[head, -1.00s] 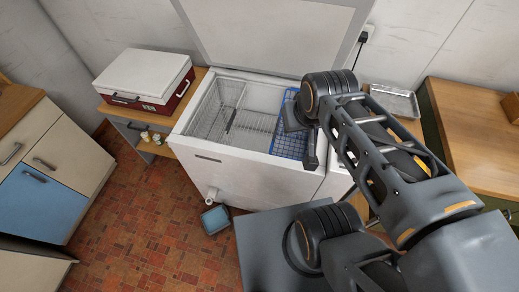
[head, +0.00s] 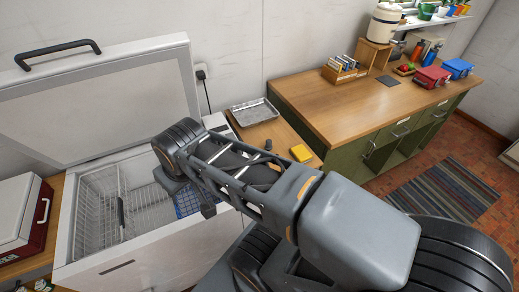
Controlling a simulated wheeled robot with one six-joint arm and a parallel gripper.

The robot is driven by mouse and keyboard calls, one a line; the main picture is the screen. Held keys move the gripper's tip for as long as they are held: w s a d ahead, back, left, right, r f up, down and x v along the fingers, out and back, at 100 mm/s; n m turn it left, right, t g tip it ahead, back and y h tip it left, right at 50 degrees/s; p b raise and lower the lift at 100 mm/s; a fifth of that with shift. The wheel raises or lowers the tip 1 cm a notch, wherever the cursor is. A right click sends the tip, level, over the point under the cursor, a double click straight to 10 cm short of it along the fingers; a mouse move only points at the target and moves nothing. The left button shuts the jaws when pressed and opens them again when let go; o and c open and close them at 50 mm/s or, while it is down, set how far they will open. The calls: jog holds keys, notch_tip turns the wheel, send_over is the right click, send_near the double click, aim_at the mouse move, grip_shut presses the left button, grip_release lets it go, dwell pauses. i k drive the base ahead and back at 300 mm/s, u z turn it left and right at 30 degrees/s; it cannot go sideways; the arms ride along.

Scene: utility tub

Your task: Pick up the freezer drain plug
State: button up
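The chest freezer (head: 150,248) stands at the left with its lid (head: 95,95) raised. Wire baskets (head: 100,215) and part of a blue basket (head: 187,204) show inside it. I cannot make out a drain plug; the lower front of the freezer is out of view or behind my arm. My gripper (head: 207,209) appears only as a small dark part over the freezer's right end, beside the blue basket. Its fingers are too small and hidden to tell open from shut, and I see nothing held.
A metal tray (head: 255,113) and a yellow block (head: 301,153) lie right of the freezer. A green cabinet (head: 342,160) with a wooden top runs rightward, bearing a red box (head: 433,77) and a blue box (head: 459,69). A striped rug (head: 440,195) lies on open floor.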

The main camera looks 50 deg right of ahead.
aim_at(268, 147)
jog(key=z, duration=1.65)
jog(key=k, duration=0.5)
jog(key=z, duration=1.5)
jog(key=i, duration=1.05)
jog(key=u, duration=2.7)
